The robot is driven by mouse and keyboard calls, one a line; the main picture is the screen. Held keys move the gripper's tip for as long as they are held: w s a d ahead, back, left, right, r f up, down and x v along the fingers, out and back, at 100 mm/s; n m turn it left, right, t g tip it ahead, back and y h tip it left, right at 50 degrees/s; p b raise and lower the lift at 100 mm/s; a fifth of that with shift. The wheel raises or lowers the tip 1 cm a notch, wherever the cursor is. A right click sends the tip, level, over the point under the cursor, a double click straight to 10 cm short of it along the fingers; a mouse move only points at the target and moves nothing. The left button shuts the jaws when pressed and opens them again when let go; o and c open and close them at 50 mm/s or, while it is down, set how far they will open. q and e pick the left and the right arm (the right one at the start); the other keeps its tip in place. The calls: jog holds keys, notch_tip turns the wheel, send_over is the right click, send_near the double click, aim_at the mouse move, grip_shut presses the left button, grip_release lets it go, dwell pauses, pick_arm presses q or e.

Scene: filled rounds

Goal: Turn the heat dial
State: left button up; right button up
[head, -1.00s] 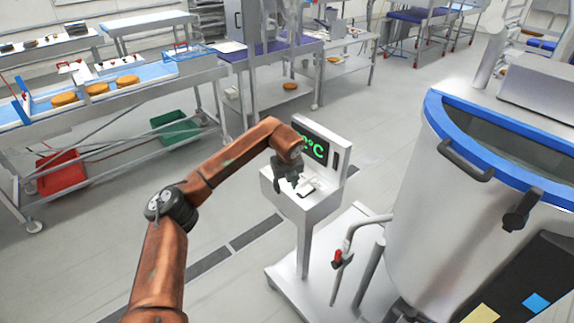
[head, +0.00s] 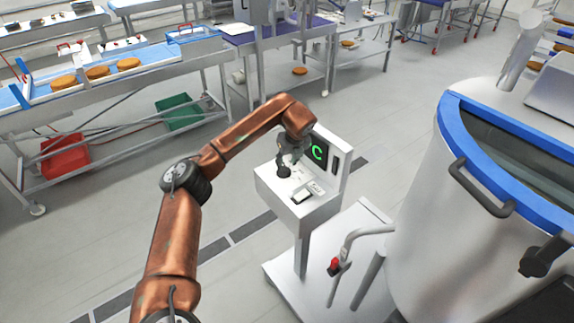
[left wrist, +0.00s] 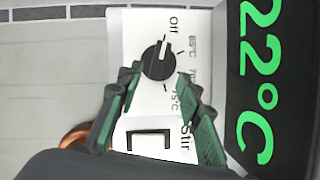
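The heat dial (left wrist: 158,60) is a round black knob on a white panel (left wrist: 140,22); its white mark points toward "Off". Temperature labels run along its right side. In the head view the dial (head: 283,171) seems to be the dark knob just under my left gripper (head: 289,157). In the left wrist view my left gripper (left wrist: 157,80) is open, its two green-padded fingers spread either side of the dial's lower part. I cannot tell whether they touch it. The screen (left wrist: 262,80) reads 22°C. My right gripper is not in view.
A switch (left wrist: 148,142) marked "Stir" sits below the dial. The panel box stands on a post beside a large steel kettle (head: 440,220) with a blue rim. A tap with a red handle (head: 334,266) is in front.

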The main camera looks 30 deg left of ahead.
aim_at(284, 168)
pick_arm(q)
jog(key=x, duration=0.4)
jog(key=shift+a, duration=0.15)
jog(key=shift+f, duration=0.2)
jog(key=shift+a+f, duration=0.15)
jog(key=c, duration=0.7)
grip_shut()
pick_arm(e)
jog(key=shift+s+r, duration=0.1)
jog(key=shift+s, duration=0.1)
